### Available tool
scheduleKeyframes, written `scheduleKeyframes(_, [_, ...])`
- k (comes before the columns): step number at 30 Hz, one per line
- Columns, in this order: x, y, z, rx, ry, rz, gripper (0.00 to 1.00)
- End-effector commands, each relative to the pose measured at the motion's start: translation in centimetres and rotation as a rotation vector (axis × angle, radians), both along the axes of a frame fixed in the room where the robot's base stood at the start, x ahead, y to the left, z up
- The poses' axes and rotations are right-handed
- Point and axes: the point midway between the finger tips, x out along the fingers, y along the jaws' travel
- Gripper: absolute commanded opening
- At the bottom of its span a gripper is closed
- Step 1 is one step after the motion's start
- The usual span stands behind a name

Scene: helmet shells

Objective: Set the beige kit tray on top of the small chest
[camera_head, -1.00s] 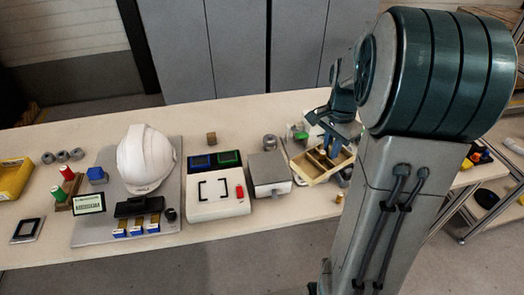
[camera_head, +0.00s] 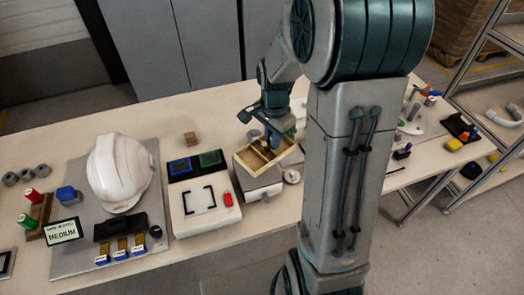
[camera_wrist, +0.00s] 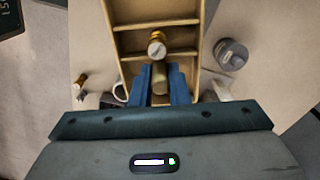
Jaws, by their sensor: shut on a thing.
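The beige kit tray (camera_head: 243,164) is an open box with dividers. My gripper (camera_head: 272,138) holds it from above, and the tray hides the back part of the small chest (camera_head: 262,190), a white box with a grey top. I cannot tell whether the tray touches the chest. In the wrist view, the blue fingers of my gripper (camera_wrist: 160,88) are closed around a round post in the middle of the tray (camera_wrist: 116,14). A small brass-and-white round item (camera_wrist: 156,46) sits in the tray just beyond the fingers.
A white case with black brackets (camera_head: 200,200) stands just left of the chest. A white helmet (camera_head: 118,172) is farther left on a grey mat. A small brown cube (camera_head: 190,138) lies behind the case. A grey round part (camera_wrist: 230,54) is beside the tray in the wrist view.

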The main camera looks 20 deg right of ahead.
Motion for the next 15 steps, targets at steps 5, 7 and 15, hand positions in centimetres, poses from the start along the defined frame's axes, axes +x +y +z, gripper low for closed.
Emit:
scheduleKeyframes(5, [0.1,2.4,-1.4,0.001,0.001,0.0,0.0])
scheduleKeyframes(7, [0.1,2.7,-1.6,0.001,0.001,0.0,0.0])
scheduleKeyframes(15, [0.0,2.7,-4.8,0.0,0.004,-0.003,0.0])
